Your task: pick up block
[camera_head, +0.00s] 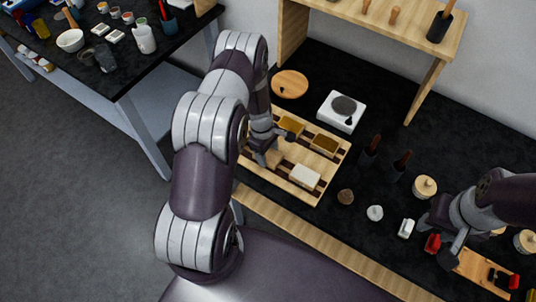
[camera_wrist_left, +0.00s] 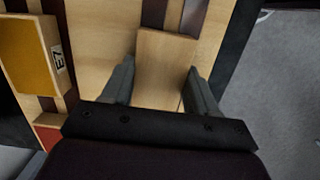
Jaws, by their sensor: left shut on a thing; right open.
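A plain wooden block (camera_wrist_left: 161,58) is between the two fingers of my left gripper (camera_wrist_left: 160,70) in the left wrist view. The gripper is shut on it, low over a slatted wooden tray (camera_head: 327,182). In the head view the block (camera_head: 272,158) is partly hidden by my left gripper (camera_head: 270,146). A gold-topped block (camera_head: 291,125), another gold-topped block (camera_head: 324,145) and a white-topped block (camera_head: 305,175) lie on the tray. The first also shows at the left of the wrist view, with a label on its side. My right gripper (camera_head: 443,243) is open at the far right.
A round wooden disc (camera_head: 290,84) and a white device (camera_head: 341,111) stand behind the tray. Dark bottles (camera_head: 371,149), small lumps (camera_head: 346,196) and a lidded jar (camera_head: 425,187) are to its right. A wooden shelf (camera_head: 372,25) spans the back.

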